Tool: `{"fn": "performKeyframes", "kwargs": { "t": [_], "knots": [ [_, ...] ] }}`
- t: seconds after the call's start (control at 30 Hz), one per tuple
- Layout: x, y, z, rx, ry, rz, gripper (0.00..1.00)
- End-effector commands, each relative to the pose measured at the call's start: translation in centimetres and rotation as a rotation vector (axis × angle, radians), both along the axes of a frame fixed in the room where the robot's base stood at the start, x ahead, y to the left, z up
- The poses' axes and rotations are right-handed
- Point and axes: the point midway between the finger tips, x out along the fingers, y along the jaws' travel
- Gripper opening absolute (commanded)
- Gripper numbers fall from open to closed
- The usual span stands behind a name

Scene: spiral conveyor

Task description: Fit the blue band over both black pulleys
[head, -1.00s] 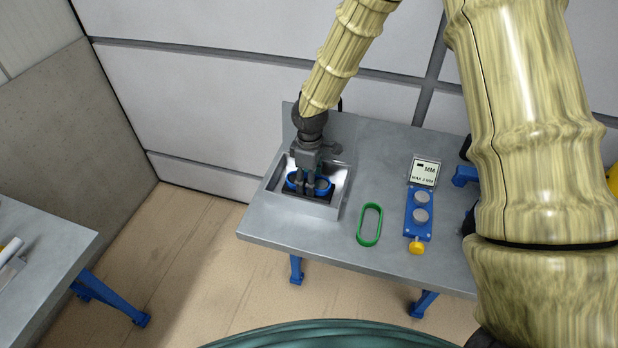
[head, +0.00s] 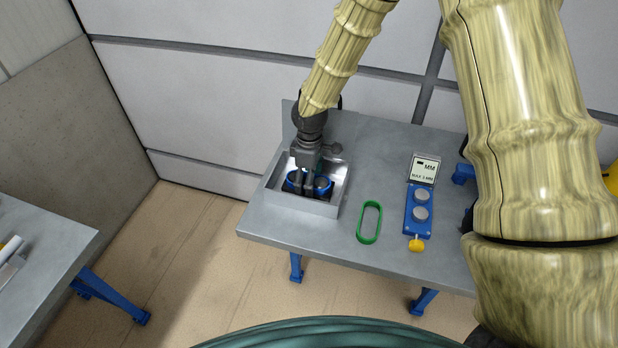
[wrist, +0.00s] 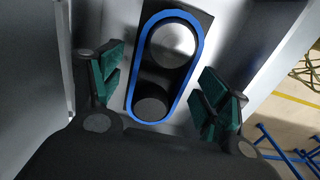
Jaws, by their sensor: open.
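The blue band (wrist: 190,83) is a long loop in the wrist view. It runs around both black pulleys, the far one (wrist: 172,43) and the near one (wrist: 151,104), with their flat round tops inside the loop. The pulleys stand on a dark plate (wrist: 204,22). How deep the band sits on them I cannot tell. In the head view the band (head: 291,181) is partly hidden by my gripper. My gripper (wrist: 165,92) is open, its green-padded fingers apart on either side of the band, with nothing between them gripped.
The pulleys sit in an open grey metal tray (head: 300,205) whose walls surround my gripper. On the grey table (head: 372,176) a green band (head: 370,222) lies to the right, beside a blue gauge (head: 418,206) with a small display (head: 425,171).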

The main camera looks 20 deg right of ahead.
Motion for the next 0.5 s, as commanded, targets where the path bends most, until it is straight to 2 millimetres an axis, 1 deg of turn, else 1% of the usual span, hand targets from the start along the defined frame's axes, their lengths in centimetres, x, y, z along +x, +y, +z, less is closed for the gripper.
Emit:
{"fn": "performKeyframes", "kwargs": {
  "t": [0.13, 0.23, 0.37, 0.5],
  "knots": [
    [0.0, 0.0, 0.4, 0.000, -0.001, 0.000, 0.75],
    [0.1, 0.0, 1.3, 0.001, -0.002, 0.000, 0.75],
    [0.1, 0.0, 3.2, 0.001, -0.003, -0.002, 0.75],
    [0.2, -0.1, 5.6, 0.001, -0.003, 0.000, 0.75]
  ]
}}
